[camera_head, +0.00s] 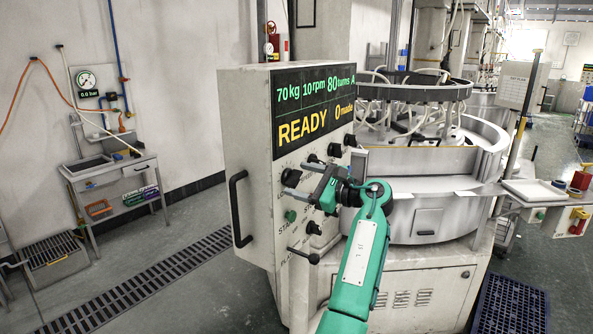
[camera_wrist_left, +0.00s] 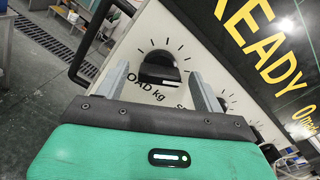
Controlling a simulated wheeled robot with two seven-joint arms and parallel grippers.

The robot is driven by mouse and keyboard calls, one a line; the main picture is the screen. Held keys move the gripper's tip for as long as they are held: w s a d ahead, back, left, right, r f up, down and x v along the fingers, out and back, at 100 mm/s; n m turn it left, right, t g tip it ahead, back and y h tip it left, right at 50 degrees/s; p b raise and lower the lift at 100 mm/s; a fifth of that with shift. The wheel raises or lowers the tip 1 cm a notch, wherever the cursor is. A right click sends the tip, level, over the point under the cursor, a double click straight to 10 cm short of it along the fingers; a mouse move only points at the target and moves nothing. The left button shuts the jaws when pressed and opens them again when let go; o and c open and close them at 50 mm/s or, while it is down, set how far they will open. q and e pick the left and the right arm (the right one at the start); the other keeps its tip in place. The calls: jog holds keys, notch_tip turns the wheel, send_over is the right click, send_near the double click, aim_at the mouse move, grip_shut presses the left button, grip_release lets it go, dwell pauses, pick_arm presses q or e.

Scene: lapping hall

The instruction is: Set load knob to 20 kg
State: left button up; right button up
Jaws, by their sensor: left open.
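The load knob (camera_wrist_left: 158,68) is a black knob on the white panel, ringed by tick marks, with a partly covered "LOAD kg" label below it in the left wrist view. It also shows in the head view (camera_head: 290,177). My left gripper (camera_head: 303,181) is open in front of the panel at this knob. In the left wrist view its two grey fingers (camera_wrist_left: 160,80) stand on either side of the knob; I cannot tell whether they touch it. The display (camera_head: 315,105) reads 70 kg, 10 rpm, 80 turns A, READY, 0 made. My right gripper is not in view.
Other black knobs (camera_head: 335,150) and a green button (camera_head: 290,216) sit close by on the panel. A black handle (camera_head: 236,208) stands out at the panel's left edge. The round lapping machine (camera_head: 430,160) is behind my arm. A small bench (camera_head: 112,172) stands by the left wall.

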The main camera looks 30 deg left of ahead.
pick_arm(q)
jog(key=shift+a, duration=1)
